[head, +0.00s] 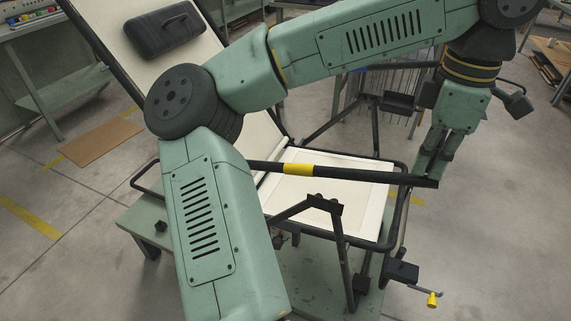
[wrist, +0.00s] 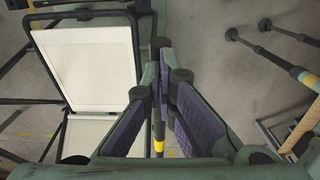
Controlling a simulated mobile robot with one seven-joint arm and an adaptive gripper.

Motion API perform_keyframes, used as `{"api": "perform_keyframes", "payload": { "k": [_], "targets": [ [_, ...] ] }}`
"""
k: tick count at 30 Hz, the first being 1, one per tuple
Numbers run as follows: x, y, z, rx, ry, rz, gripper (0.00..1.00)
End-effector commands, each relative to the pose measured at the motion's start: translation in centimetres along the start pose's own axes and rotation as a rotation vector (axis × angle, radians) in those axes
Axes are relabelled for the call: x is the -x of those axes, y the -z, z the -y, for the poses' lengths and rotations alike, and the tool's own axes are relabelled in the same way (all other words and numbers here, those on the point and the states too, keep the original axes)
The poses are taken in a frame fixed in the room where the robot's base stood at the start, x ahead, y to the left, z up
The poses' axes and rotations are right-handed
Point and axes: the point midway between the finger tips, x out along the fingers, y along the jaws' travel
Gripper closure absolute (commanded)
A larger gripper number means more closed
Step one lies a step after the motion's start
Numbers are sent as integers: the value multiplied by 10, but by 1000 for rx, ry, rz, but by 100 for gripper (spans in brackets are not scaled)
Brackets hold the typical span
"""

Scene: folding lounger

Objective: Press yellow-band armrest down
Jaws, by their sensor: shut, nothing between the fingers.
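The black armrest (head: 345,174) with a yellow band (head: 299,169) runs nearly level across the pale seat (head: 335,205) of the lounger. My gripper (head: 426,176) points down at the armrest's right end, its fingers closed and empty. The fingertips are at or just above the bar; I cannot tell whether they touch it. In the wrist view, my gripper (wrist: 166,62) shows its purple-padded fingers close around the line of the bar, and the yellow band (wrist: 158,147) shows low between them. My arm hides the armrest's left end in the head view.
The raised backrest carries a dark headrest cushion (head: 165,29). Black brackets and struts (head: 340,245) stand under the armrest. A crank with a yellow knob (head: 432,299) sticks out at lower right. A green bench (head: 150,215) supports the lounger. Floor at right is open.

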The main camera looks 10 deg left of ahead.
Motion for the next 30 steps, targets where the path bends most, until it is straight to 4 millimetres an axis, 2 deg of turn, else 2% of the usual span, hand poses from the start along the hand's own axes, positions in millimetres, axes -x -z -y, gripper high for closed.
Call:
{"api": "perform_keyframes", "payload": {
  "k": [30],
  "targets": [
    [-53, 0, 0, 1, 0, -1, 100]
  ]
}}
